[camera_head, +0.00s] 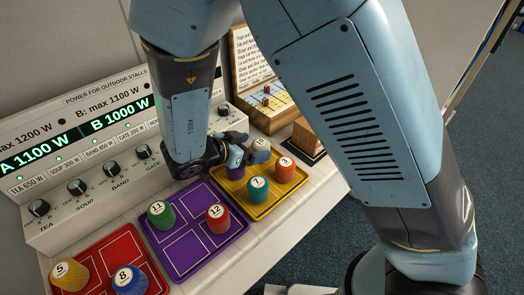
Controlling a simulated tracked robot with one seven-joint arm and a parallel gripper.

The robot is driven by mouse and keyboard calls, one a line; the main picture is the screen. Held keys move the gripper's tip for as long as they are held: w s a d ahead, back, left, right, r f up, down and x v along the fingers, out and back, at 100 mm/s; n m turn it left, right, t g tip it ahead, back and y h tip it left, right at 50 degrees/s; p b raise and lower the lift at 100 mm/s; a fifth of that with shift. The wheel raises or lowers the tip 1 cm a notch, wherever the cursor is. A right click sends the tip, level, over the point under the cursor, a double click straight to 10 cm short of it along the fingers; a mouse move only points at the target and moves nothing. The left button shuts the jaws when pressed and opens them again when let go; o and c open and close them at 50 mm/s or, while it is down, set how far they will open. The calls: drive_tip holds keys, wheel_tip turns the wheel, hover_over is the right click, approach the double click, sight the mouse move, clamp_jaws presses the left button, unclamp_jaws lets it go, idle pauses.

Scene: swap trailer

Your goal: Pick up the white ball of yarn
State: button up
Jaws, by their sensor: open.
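My gripper (238,142) is low over the far left part of the yellow tray (268,212), its fingers pointing right. It is open. A small pale, whitish round piece (261,147) shows just right of the fingertips, at the tray's far edge. It may be the white ball of yarn, but it is too small and partly hidden to be sure. I cannot tell whether the fingers touch it. A purple piece (236,160) sits just below the fingers, partly covered by them.
The purple tray (185,259) holds pieces 11 and 12; the red tray (100,254) holds 5 and 8. A control panel (90,180) stands behind. A framed notice (246,60) stands beyond.

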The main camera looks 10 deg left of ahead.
sight(256, 145)
drive_tip(key=shift+x, duration=2.3)
drive_tip(key=shift+w+a, duration=0.1)
drive_tip(key=shift+a, duration=0.05)
drive_tip(key=shift+c, duration=0.3)
drive_tip(key=c, duration=1)
